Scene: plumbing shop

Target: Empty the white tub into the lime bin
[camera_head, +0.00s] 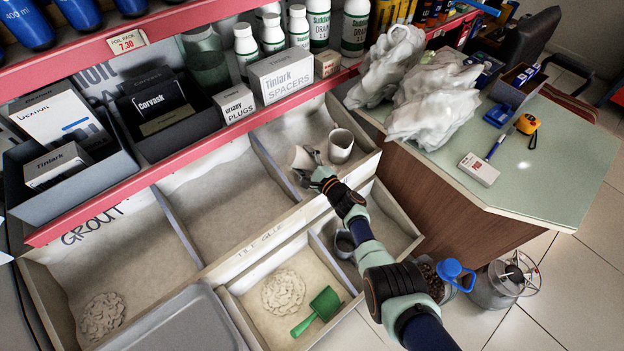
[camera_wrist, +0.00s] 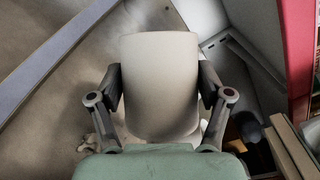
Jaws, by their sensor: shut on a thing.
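My gripper (camera_head: 313,158) is shut on a white tub (camera_head: 300,160) above the back right bin compartment (camera_head: 295,122). In the wrist view the white tub (camera_wrist: 160,85) fills the space between both fingers, its side wall facing me. I cannot see into it, and its tilt is hard to tell. A small pale lump (camera_wrist: 88,143) shows past the left finger in the wrist view; whether it came from the tub I cannot tell. No label reading "lime" is legible; the front divider has handwriting, partly unreadable, and another reads GROUT.
A second pale tub (camera_head: 341,146) stands right beside the held one. A dark tub (camera_head: 345,242) is in the front right compartment. A green scoop (camera_head: 318,311) lies by a powder heap (camera_head: 283,291). The red shelf edge (camera_head: 190,118) runs behind; the counter (camera_head: 560,190) is right.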

